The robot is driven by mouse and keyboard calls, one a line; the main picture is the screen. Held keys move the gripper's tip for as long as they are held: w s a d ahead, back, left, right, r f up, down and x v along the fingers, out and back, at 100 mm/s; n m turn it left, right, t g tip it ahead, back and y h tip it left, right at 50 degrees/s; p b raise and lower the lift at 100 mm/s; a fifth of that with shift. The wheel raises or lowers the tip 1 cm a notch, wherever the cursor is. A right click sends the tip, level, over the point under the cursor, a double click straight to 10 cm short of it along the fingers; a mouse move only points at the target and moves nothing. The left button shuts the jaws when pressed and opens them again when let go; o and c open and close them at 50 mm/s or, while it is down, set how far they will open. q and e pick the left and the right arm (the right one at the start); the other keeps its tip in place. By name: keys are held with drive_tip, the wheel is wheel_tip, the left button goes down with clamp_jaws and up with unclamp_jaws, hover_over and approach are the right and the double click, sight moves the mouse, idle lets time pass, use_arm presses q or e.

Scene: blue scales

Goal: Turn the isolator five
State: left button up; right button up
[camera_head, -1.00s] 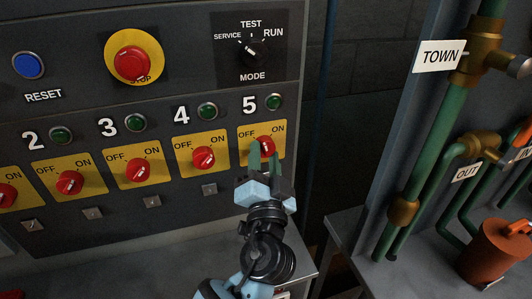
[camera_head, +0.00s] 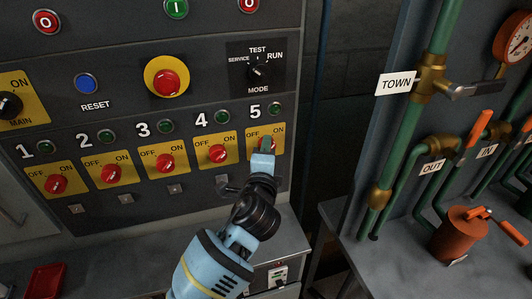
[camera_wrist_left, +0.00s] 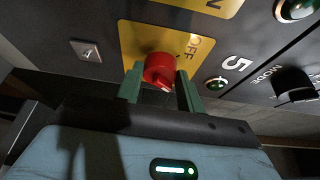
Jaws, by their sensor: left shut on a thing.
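The isolator five switch has a red knob on a yellow plate (camera_head: 279,151), below the number 5 and a green lamp (camera_head: 275,111). My left gripper (camera_head: 267,144) reaches up to it from below. In the left wrist view the red knob (camera_wrist_left: 158,70) sits between the two green fingers (camera_wrist_left: 160,90), which are shut on its sides. A small white mark shows on the knob's lower edge there. The OFF label (camera_wrist_left: 190,45) is visible in that view; in the head view the fingers partly hide the knob, so its exact setting is unclear. My right gripper is not in view.
Isolator four's red knob (camera_head: 218,153) is close to the left, with similar knobs in a row beyond. The mode knob (camera_head: 258,71) and red stop button (camera_head: 166,83) are above.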

use_arm(q)
drive_tip(key=shift+r+m+g, duration=0.15)
drive_tip(key=shift+m+g, duration=0.15)
drive_tip(key=shift+m, duration=0.4)
drive_tip(key=o, duration=1)
drive_tip(key=shift+s+a+r, duration=0.15)
drive_tip(key=shift+s, duration=1.8)
drive_tip(key=shift+s+a+r, duration=0.1)
drive_tip(key=shift+s+a, duration=0.05)
drive_tip(key=shift+s, duration=1.8)
